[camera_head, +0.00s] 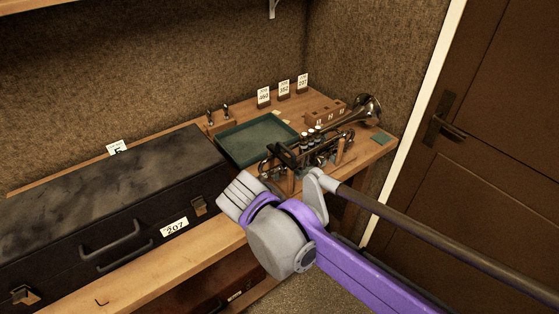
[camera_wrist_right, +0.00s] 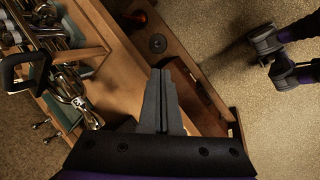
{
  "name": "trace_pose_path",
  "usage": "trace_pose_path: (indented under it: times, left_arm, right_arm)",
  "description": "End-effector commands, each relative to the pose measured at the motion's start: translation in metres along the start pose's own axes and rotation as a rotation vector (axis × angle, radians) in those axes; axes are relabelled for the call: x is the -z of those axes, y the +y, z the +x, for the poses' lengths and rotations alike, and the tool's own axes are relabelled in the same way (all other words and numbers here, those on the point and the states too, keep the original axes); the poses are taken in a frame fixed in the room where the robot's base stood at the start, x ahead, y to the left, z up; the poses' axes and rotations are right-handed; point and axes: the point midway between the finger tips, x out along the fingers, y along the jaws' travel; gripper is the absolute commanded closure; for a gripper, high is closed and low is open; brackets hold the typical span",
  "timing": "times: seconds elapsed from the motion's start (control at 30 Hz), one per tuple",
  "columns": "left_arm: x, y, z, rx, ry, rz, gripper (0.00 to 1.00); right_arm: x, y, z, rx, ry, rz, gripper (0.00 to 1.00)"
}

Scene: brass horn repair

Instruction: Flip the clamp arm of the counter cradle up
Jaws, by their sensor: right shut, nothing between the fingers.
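The counter cradle (camera_head: 291,181) stands on the bench near its right end, with wooden posts and a brass horn (camera_head: 362,112) lying in it. A dark clamp arm (camera_head: 283,154) appears to lie across the horn; its exact angle is hard to tell. In the right wrist view, a black loop-shaped part (camera_wrist_right: 38,72), apparently on the clamp, shows at the left beside the horn (camera_wrist_right: 72,92). My right gripper (camera_wrist_right: 158,72) is shut and empty, over the bench's front edge, apart from and to the right of the loop. My left gripper cannot be made out.
A large black case (camera_head: 110,215) labelled 207 fills the bench's left. A green tray (camera_head: 258,142) lies behind the cradle, with number cards (camera_head: 284,88) at the back. A brown door (camera_head: 500,120) is at the right. Open floor (camera_wrist_right: 235,65) lies beyond the bench's front edge.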

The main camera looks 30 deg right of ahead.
Motion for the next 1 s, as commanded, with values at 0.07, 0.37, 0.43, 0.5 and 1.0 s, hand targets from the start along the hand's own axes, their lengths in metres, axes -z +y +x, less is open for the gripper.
trace_pose_path:
  times: [0.07,0.37,0.43,0.5,1.0]
  left_arm:
    - [-0.006,0.000,0.008,0.000,-0.004,0.000,0.42]
    - [-0.018,0.000,0.024,0.000,-0.012,0.000,0.42]
    - [-0.020,0.000,0.027,0.000,-0.013,0.000,0.42]
    - [-0.021,0.000,0.029,0.000,-0.013,0.000,0.42]
    - [-0.022,0.000,0.030,0.000,-0.014,0.000,0.42]
  right_arm:
    - [0.012,0.026,-0.006,-0.037,-0.094,-0.171,1.00]
    - [0.051,0.108,-0.046,-0.114,-0.467,-0.704,1.00]
    - [0.059,0.120,-0.054,-0.118,-0.534,-0.781,1.00]
    - [0.065,0.128,-0.061,-0.118,-0.587,-0.838,1.00]
    - [0.073,0.140,-0.072,-0.115,-0.663,-0.914,1.00]
